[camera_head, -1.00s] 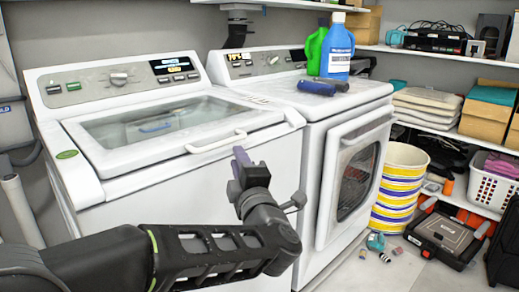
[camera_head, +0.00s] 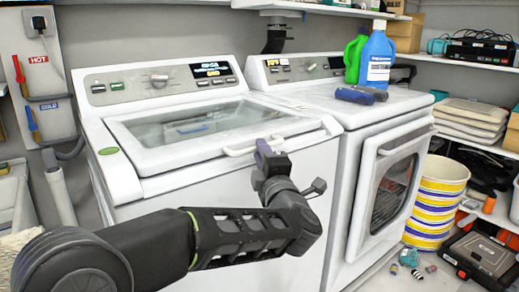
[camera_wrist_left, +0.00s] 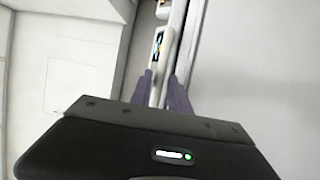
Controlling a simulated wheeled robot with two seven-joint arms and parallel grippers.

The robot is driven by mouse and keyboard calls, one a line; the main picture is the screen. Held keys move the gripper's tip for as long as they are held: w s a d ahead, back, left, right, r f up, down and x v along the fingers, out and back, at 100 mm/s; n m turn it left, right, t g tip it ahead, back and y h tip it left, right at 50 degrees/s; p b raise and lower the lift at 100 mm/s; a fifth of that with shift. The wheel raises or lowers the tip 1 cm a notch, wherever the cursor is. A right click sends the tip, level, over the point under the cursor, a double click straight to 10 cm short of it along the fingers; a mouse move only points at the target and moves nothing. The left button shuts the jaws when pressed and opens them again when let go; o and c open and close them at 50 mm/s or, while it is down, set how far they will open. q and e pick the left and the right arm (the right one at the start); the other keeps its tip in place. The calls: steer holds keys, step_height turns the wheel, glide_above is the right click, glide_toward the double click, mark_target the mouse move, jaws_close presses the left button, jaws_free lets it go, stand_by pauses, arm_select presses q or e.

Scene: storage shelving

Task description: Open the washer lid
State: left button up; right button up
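The white top-load washer (camera_head: 240,185) stands on the left with its glass-topped lid (camera_head: 205,128) closed. A white bar handle (camera_head: 240,150) runs along the lid's front edge; it also shows in the left wrist view (camera_wrist_left: 162,62). My left gripper (camera_head: 265,148) is at the handle's right part in the head view. In the left wrist view my left gripper (camera_wrist_left: 162,92) has its two purple fingers apart, one on each side of the handle. A gap shows between the handle and the right finger. My right gripper is not in view.
A white dryer (camera_head: 345,175) stands right of the washer, with green and blue bottles (camera_head: 378,55) on top. A striped bucket (camera_head: 435,205) and a black toolbox (camera_head: 482,260) are on the floor at right. A shelf (camera_head: 290,8) hangs above.

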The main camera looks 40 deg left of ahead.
arm_select(q)
steer(key=shift+x, duration=1.2)
jaws_close()
stand_by(0.6)
